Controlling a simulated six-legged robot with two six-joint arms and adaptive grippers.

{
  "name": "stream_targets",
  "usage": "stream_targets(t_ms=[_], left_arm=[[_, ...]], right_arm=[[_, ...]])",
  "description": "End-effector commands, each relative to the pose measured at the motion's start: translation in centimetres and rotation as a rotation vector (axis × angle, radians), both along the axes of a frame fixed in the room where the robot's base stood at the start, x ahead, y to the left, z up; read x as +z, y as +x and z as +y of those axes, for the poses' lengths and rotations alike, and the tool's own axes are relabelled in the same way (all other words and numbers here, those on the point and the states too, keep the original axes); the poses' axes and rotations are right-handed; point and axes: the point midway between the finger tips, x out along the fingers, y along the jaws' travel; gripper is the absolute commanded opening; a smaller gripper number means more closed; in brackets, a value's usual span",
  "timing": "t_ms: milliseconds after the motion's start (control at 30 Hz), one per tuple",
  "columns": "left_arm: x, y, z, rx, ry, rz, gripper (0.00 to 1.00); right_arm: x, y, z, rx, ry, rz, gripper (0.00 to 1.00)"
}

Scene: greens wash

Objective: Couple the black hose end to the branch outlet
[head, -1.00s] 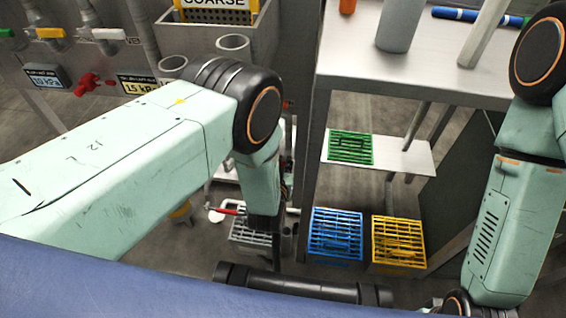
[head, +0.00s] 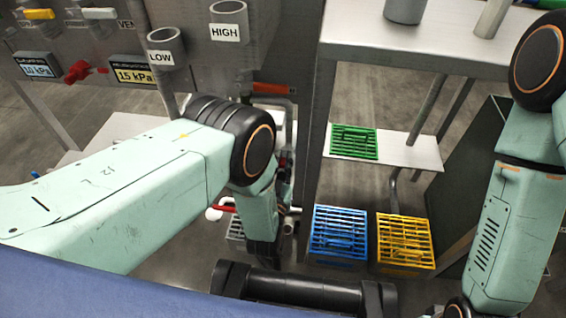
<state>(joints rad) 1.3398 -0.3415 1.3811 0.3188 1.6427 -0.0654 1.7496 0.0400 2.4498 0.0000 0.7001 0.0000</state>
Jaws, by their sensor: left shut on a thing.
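My left arm comes in from the left and bends down at a black elbow joint. My left gripper (head: 264,256) is at the low end of that arm, small and dark, partly hidden behind my own body. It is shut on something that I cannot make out. Beside it are pipe parts (head: 289,222) and a red handle (head: 226,203) with a white end. I cannot pick out the black hose end or tell which fitting is the branch outlet. My right arm hangs at the right; its gripper is out of view.
A grey panel at upper left carries cups labelled LOW (head: 166,47) and HIGH (head: 229,20), and a red knob (head: 77,71). A steel table (head: 430,46) stands right. Green (head: 354,142), blue (head: 338,233) and yellow (head: 405,240) crates sit below its top.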

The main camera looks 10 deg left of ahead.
Motion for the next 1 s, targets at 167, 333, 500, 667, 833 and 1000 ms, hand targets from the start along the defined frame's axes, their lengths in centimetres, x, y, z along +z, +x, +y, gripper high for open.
stream_targets(t_ms=[167, 333, 500, 667, 833, 1000], left_arm=[[0.35, 0.29, 0.02, 0.001, -0.001, -0.009, 0.0], [0.37, 0.3, 0.02, 0.001, -0.001, -0.009, 0.19], [0.24, 0.18, 0.02, 0.001, -0.001, -0.005, 0.33], [0.17, 0.13, 0.01, 0.001, -0.001, -0.003, 0.38], [0.13, 0.09, 0.0, 0.0, -0.001, -0.002, 0.38], [0.11, 0.07, 0.0, 0.0, -0.001, -0.002, 0.38]], right_arm=[[0.05, 0.01, 0.0, 0.0, 0.0, 0.0, 0.4], [0.06, 0.01, 0.0, 0.0, 0.0, 0.0, 0.4], [0.06, 0.01, 0.0, 0.0, 0.0, 0.0, 0.4], [0.06, 0.01, 0.0, 0.0, 0.0, 0.0, 0.4], [0.06, 0.01, 0.0, 0.0, 0.0, 0.0, 0.4], [0.06, 0.01, 0.0, 0.0, 0.0, 0.0, 0.4]])
